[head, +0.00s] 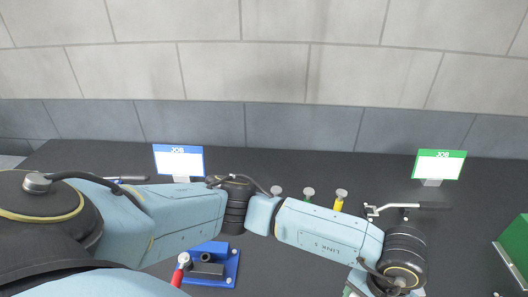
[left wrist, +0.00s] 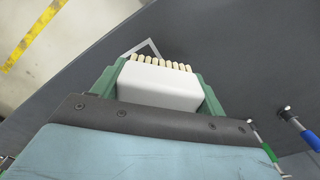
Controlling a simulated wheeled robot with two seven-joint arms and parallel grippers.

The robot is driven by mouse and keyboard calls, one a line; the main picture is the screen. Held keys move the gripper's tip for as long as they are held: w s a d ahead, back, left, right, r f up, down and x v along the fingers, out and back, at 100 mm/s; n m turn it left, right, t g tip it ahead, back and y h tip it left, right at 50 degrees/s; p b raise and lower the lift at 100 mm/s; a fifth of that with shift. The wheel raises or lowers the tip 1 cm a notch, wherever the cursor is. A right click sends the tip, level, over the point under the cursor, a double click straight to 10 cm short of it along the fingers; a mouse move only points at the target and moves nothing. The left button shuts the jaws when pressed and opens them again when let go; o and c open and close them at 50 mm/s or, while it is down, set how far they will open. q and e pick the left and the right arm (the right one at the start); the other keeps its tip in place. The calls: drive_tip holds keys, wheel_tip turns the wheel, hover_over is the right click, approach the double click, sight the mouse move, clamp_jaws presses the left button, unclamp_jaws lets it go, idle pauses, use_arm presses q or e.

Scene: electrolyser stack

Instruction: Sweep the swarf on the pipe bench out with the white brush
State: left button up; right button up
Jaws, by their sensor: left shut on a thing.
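The white brush (left wrist: 160,84) shows in the left wrist view, a white block with a row of pale bristles along its far edge. My left gripper (left wrist: 161,76) is shut on it, with a green jaw on either side. Beyond the bristles lie the dark bench top (left wrist: 225,50) and its edge, with floor past it. In the head view my left arm reaches across the bench (head: 330,170) to the right, and its gripper is mostly hidden at the bottom edge. I cannot make out any swarf in either view. My right gripper is not in view.
A blue JOB sign (head: 179,160) and a green JOB sign (head: 440,165) stand at the back. A blue fixture (head: 222,268) with a red-tipped handle sits front left. Several small knobbed tools (head: 340,200) stand behind my arm. A green box (head: 515,250) is at the right edge.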

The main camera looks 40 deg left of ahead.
use_arm(q)
drive_tip(key=shift+w+r+p, duration=0.15)
drive_tip(key=shift+r+p, duration=0.8)
drive_tip(key=shift+r, duration=1.45)
drive_tip(key=shift+w+a+f+b, duration=0.1)
drive_tip(key=shift+w+a+b, duration=0.05)
drive_tip(key=shift+a+b, duration=0.15)
drive_tip(key=w+a+r+b, duration=0.1)
drive_tip(key=w+a+b, duration=0.2)
drive_tip(key=a, duration=0.4)
drive_tip(key=w+a+r+b, duration=0.1)
drive_tip(key=w+a+b, duration=0.2)
drive_tip(key=a+b, duration=0.2)
drive_tip(key=shift+a+n+b, duration=0.35)
drive_tip(key=shift+a+n, duration=0.05)
drive_tip(key=shift+a, duration=1.25)
drive_tip(key=shift+f, duration=0.1)
